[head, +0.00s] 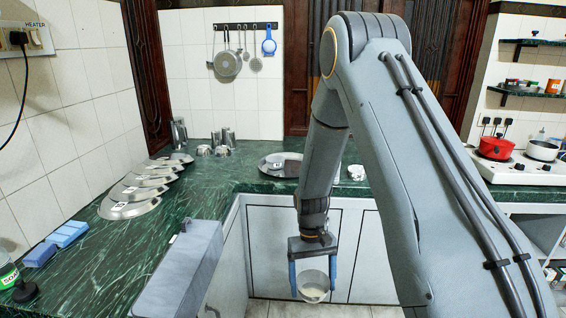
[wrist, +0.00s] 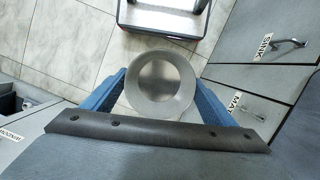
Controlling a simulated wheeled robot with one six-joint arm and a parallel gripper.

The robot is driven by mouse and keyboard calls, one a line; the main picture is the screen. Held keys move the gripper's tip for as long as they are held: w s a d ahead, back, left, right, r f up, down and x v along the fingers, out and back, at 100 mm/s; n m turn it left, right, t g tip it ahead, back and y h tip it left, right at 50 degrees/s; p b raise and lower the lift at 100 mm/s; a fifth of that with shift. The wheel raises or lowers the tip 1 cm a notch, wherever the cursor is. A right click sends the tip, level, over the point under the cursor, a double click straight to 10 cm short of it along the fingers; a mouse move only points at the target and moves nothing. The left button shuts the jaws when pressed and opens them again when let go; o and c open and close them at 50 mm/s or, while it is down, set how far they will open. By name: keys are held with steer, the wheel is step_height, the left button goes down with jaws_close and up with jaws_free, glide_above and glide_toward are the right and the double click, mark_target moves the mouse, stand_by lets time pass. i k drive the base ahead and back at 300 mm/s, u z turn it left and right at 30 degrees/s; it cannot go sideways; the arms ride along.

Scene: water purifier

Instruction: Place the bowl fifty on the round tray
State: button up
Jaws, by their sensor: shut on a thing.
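My gripper (head: 312,275) hangs low in front of the cabinet doors, below counter height. It is shut on a small grey metal bowl (head: 314,291), one blue finger on each side. In the wrist view the bowl (wrist: 160,84) sits between the blue fingers above the tiled floor, its round opening showing and no contents visible. A round metal tray (head: 268,161) lies on the green counter behind my arm. Its right part is hidden by the arm, and a dark patch shows on it. The bowl is apart from this tray.
Several round metal plates (head: 130,209) with labels lie in a row on the left counter. Metal cups (head: 228,138) stand at the back corner. Blue sponges (head: 67,234) lie at left. A red pot (head: 496,148) sits on the stove at right. Open green counter (head: 215,185) lies left of the tray.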

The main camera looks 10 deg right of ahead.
mark_target(300, 167)
steer(key=i, duration=1.1)
